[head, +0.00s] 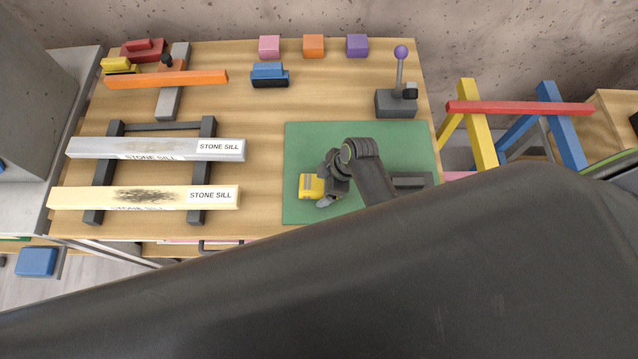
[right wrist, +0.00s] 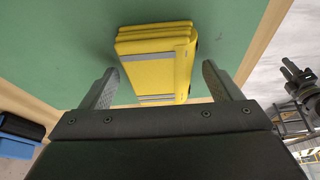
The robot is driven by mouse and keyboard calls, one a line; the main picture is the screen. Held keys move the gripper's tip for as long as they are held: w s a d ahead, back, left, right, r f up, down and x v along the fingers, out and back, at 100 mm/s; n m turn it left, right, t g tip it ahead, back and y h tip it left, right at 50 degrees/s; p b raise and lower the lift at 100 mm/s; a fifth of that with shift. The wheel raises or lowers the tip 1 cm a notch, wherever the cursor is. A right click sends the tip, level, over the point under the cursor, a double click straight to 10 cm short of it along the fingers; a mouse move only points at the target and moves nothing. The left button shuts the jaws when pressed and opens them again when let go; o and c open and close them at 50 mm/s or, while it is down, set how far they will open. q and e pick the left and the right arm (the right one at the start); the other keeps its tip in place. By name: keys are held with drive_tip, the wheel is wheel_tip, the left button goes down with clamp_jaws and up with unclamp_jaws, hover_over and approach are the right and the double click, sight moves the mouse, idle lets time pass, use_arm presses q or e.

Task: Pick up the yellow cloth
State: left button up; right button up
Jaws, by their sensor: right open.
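The yellow cloth (head: 308,187) is a folded yellow bundle with grey stripes, lying on the green mat (head: 300,140). My right gripper (head: 325,183) is over the mat at the cloth's right side in the head view. In the right wrist view the cloth (right wrist: 158,58) lies ahead of the open right gripper (right wrist: 160,72). One finger is on each side of the cloth's near end, with gaps showing. I cannot tell whether the fingertips reach down to the mat. My left gripper is in neither view.
A grey block with a purple-knobbed lever (head: 397,100) stands behind the mat. A blue-and-black block (head: 269,76) is at the back. Two stone sills (head: 90,148) (head: 80,197) lie on a dark rack at left. Bare wood lies between the sills and the mat.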

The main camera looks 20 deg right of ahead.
drive_tip(key=shift+c, duration=0.5)
drive_tip(key=c, duration=1)
drive_tip(key=shift+r, duration=0.9)
wheel_tip(320, 180, up, 8)
drive_tip(key=shift+r+b, duration=0.1)
drive_tip(key=shift+b, duration=0.75)
